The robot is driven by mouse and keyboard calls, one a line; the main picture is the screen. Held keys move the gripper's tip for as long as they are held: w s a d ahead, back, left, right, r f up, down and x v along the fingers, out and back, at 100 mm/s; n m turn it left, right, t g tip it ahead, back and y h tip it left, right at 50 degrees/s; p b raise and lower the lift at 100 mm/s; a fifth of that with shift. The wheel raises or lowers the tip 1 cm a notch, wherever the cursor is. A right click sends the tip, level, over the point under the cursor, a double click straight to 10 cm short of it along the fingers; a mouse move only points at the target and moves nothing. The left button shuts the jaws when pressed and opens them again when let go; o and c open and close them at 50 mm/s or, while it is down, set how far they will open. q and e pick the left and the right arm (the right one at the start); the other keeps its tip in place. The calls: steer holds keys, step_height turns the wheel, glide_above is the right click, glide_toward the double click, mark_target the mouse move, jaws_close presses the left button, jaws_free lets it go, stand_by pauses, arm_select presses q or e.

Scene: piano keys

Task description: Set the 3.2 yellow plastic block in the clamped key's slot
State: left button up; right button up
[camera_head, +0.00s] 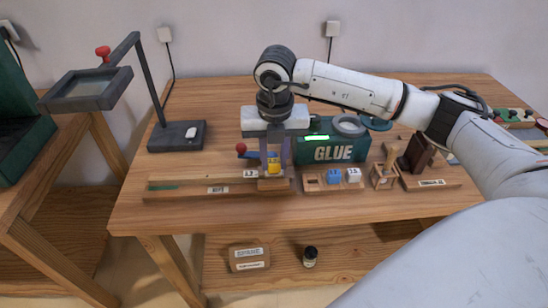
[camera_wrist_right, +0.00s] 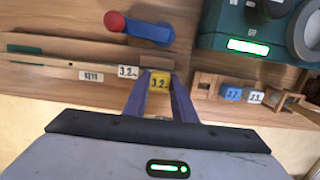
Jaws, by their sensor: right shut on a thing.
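My right gripper (camera_head: 274,162) points down and is shut on the yellow block (camera_head: 274,168), which is labelled 3.2 in the right wrist view (camera_wrist_right: 160,83). The block is at the right end of the long wooden key (camera_head: 190,186), close to a white 3.2 tag (camera_wrist_right: 128,72). I cannot tell whether the block is in the slot or just above it; the slot is hidden by the block and fingers. A blue clamp lever with a red knob (camera_wrist_right: 115,21) is behind the key. My left gripper is not in view.
A wooden rack (camera_head: 312,184) right of the key holds a blue block (camera_head: 333,176) and a white block (camera_head: 353,174). A green glue box (camera_head: 340,152) stands behind. A magnifier stand (camera_head: 176,136) is at the left. The table's front left is clear.

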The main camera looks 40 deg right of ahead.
steer(key=shift+f, duration=0.2)
stand_by(0.5)
steer(key=o, duration=1.5)
steer(key=shift+r, duration=0.1)
steer(key=shift+r+p, duration=2.25)
steer(key=shift+r, duration=1.2)
